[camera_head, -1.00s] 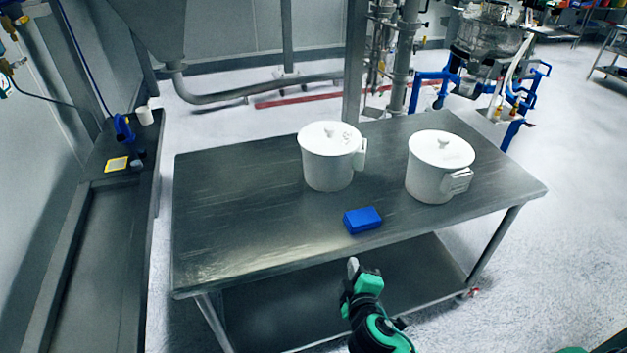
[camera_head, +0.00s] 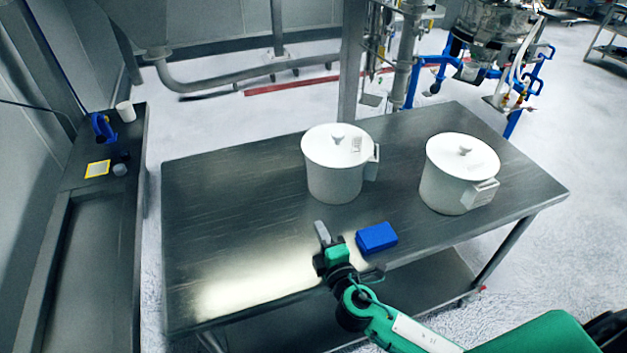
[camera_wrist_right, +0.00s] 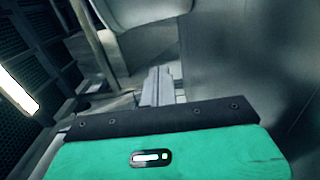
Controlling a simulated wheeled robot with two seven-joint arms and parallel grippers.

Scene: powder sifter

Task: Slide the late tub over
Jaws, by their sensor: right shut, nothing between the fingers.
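Two white lidded tubs stand upright on the steel table (camera_head: 225,215) in the head view. The left tub (camera_head: 334,180) is near the middle and the right tub (camera_head: 450,187) is toward the right end. Each has a knob on its lid and a tag on its right side. I cannot tell which is the late one; the tag writing is too small. My right gripper (camera_head: 322,231) is shut and empty, over the table in front of the left tub and apart from it. Its closed fingers (camera_wrist_right: 158,87) show in the right wrist view, with a pale rounded surface beyond. My left gripper is out of view.
A blue block (camera_head: 377,237) lies on the table just right of my right gripper. The table's left half is bare. A side bench (camera_head: 100,225) at the left holds a white cup (camera_head: 126,111) and a yellow-edged pad (camera_head: 97,169). Pipes stand behind the table.

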